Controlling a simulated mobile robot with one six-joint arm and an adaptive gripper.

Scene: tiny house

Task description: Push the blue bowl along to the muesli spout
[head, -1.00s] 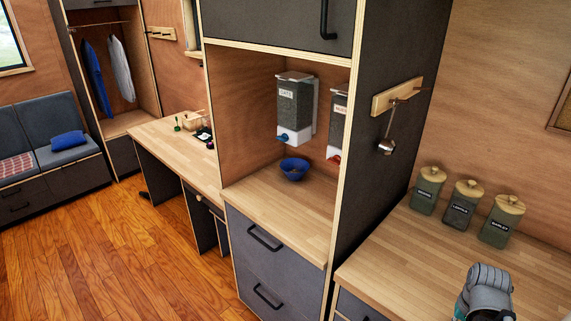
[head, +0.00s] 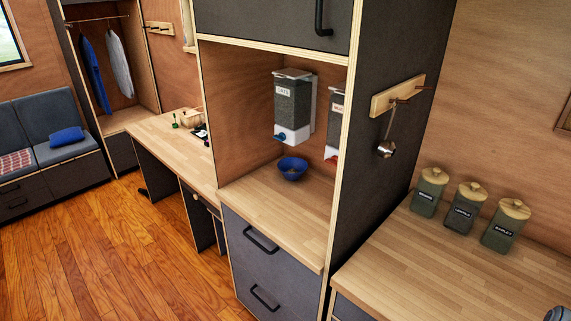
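The blue bowl (head: 292,169) stands upright on the wooden counter of the alcove, below the oats dispenser (head: 293,105) with its blue spout knob. Something small and pale shows inside the bowl; I cannot tell what. The second dispenser (head: 336,118), with a red spout part (head: 331,157), is to the right and partly hidden by the alcove's side panel; its label is cut off. Only a small grey piece of my arm shows at the bottom right corner. My gripper is not in view.
The dark side panel (head: 385,130) separates the alcove from the right counter (head: 450,270). A scoop (head: 387,140) hangs from a wooden hook rail on it. Several labelled canisters (head: 462,208) stand on the right counter. The alcove counter (head: 275,215) is clear in front of the bowl.

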